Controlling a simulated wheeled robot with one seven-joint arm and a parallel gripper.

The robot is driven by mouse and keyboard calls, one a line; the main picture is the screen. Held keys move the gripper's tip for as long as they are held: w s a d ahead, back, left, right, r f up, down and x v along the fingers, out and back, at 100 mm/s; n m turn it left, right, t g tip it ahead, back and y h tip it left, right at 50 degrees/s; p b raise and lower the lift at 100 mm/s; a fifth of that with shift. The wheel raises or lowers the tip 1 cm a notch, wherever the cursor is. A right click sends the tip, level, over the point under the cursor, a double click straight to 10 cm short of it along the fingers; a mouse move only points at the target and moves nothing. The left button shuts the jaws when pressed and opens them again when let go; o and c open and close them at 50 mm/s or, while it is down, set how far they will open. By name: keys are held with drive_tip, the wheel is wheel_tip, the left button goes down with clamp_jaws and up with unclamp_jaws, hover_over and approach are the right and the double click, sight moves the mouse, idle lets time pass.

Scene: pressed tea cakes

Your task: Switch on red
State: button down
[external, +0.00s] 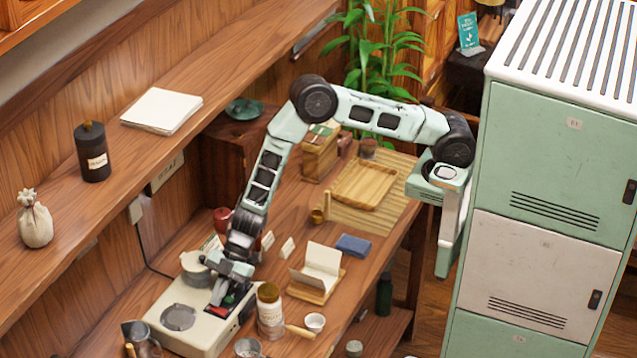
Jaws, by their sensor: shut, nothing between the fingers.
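The cream appliance (165,337) stands on the table at the lower left, with a round dark plate on its top. A dark control strip on its right side shows a small red part (216,311) and a green part (229,299). The red part looks like a switch, but it is too small to tell its position. My gripper (219,299) points down over this strip, shut and empty, close to the red and green parts. I cannot tell whether it touches either.
An open booklet on a wooden stand (318,270) and a blue cloth (353,245) lie farther right.

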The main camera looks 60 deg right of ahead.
idle(0.3)
drive_tip(key=shift+w+f, duration=0.1)
drive_tip(key=shift+f, duration=0.2)
drive_tip(key=shift+s+b, duration=0.8)
drive_tip(key=shift+r, duration=0.1)
drive_tip(key=shift+r+p, duration=0.45)
drive_tip(key=shift+r, duration=0.15)
drive_tip(key=r, duration=0.1)
drive_tip(key=r+p, duration=0.2)
drive_tip(key=shift+s+d+r, duration=0.2)
drive_tip(key=shift+s+r, duration=0.05)
drive_tip(key=shift+r, duration=0.05)
drive_tip(key=b+v, duration=0.1)
drive_tip(key=v, duration=0.8)
drive_tip(key=shift+d, duration=0.2)
